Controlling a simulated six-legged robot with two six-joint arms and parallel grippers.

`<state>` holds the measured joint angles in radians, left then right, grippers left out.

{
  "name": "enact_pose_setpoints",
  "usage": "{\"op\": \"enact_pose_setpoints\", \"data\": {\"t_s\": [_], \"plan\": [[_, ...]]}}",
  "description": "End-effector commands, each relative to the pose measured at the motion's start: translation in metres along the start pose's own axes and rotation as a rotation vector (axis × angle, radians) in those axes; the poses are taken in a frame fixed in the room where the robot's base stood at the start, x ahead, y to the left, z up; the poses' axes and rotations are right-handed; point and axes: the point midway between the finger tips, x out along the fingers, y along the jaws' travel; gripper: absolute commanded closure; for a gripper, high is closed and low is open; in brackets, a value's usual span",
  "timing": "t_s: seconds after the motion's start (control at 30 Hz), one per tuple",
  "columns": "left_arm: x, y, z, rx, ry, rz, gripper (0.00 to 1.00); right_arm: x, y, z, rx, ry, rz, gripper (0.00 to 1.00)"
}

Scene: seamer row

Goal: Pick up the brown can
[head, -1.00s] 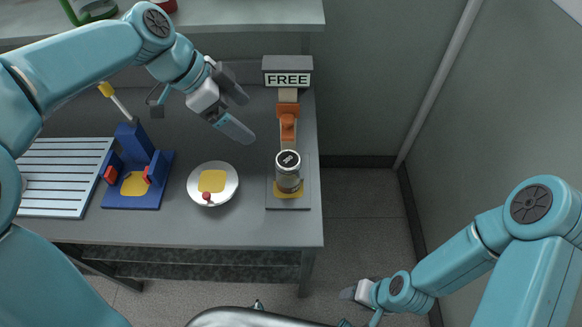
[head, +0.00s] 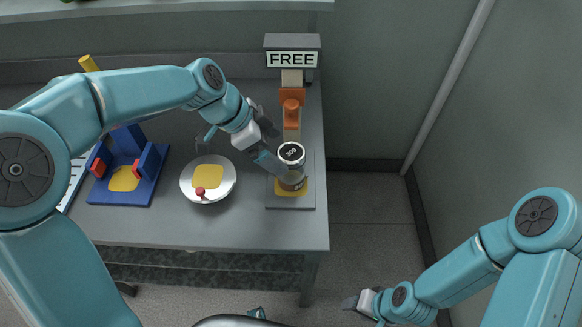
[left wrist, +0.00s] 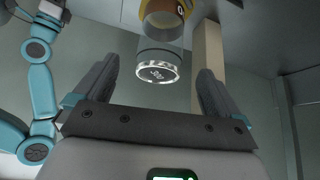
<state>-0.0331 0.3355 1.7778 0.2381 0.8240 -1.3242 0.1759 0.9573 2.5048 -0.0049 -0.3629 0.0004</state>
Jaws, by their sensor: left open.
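The can (head: 291,166) stands upright on a yellow patch of the grey plate under the FREE sign. It has a dark round top with pale marks and a greyish-brown side. In the left wrist view the can (left wrist: 159,57) shows between the two fingers, beyond their tips, with a clear-looking end and a brown-yellow band. My left gripper (head: 268,146) is open and empty, just left of the can, its fingers pointing toward it. I cannot tell if a finger touches the can. My right gripper (head: 360,302) is low at the right, away from the table; its jaw state is unclear.
An orange clamp-like part (head: 291,112) on a post stands right behind the can, below the FREE sign (head: 292,59). A white plate (head: 226,184) with a yellow patch and red knob lies to the left. A blue fixture (head: 145,175) is farther left. The table's right edge is close.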

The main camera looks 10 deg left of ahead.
Motion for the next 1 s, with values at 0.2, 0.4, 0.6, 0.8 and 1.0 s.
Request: {"op": "enact_pose_setpoints", "data": {"t_s": [0.2,0.4,0.6,0.8,1.0], "plan": [[0.02,-0.001,-0.001,0.0,-0.001,0.001,0.02,-0.001,0.0,0.0,0.0,0.0,0.0,0.47],[0.05,0.001,-0.002,-0.001,-0.002,0.004,0.02,-0.006,-0.002,0.0,0.0,0.0,0.0,0.47],[0.069,0.0,-0.002,0.0,-0.001,-0.001,0.02,-0.006,-0.002,0.0,0.0,0.0,0.0,0.47],[0.069,0.0,-0.002,0.0,-0.001,-0.002,0.02,-0.006,-0.002,0.0,0.0,0.0,0.0,0.47],[0.069,0.0,-0.002,0.0,-0.001,-0.001,0.57,-0.006,-0.002,0.0,0.0,0.0,0.0,0.47]]}}
